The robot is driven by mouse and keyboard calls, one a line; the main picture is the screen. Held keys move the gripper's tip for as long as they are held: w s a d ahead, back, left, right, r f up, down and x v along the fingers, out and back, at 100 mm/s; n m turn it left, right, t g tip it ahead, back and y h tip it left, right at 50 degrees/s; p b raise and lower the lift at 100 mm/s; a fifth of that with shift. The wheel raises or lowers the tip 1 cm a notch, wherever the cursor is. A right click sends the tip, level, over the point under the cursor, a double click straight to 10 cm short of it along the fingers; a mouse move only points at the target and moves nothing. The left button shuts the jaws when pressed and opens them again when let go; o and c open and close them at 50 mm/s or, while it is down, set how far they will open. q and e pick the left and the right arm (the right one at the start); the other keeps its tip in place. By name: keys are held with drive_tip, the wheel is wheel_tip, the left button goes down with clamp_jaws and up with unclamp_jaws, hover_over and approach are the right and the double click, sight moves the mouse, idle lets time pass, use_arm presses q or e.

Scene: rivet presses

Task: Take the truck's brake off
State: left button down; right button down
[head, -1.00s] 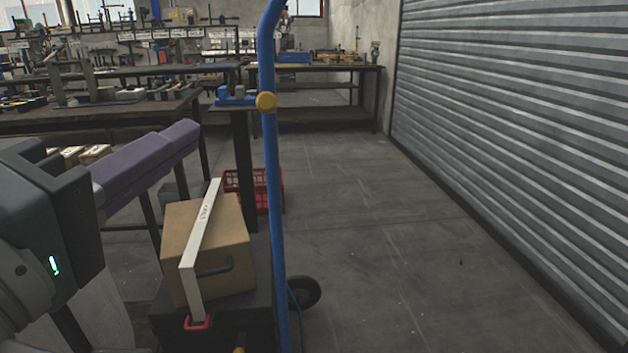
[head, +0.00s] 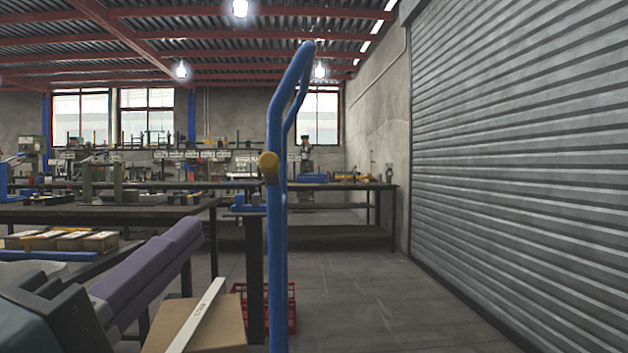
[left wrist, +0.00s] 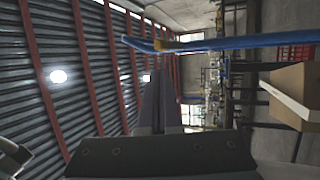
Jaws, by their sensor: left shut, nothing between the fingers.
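The truck's tall blue handle (head: 277,240) stands upright in the middle of the head view and bends over at its top. My left gripper (head: 190,232), with purple fingers, is shut and empty, left of the handle and lower than the knob in the picture. Its fingers (left wrist: 158,88) point toward the handle in the left wrist view, apart from it. The truck's base is out of view. My right gripper is not in view.
A cardboard box (head: 215,328) with a white bar (head: 197,318) across it is low, left of the handle. A red crate (head: 291,305) is on the floor behind. Workbenches (head: 335,238) stand farther back. A roller shutter (head: 520,150) closes the right side; the floor before it is clear.

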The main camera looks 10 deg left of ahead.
sight(264, 167)
use_arm(q)
drive_tip(key=b+x, duration=0.1)
drive_tip(key=x, duration=1.2)
drive_tip(key=shift+w+r, duration=0.1)
drive_tip(key=shift+w, duration=0.3)
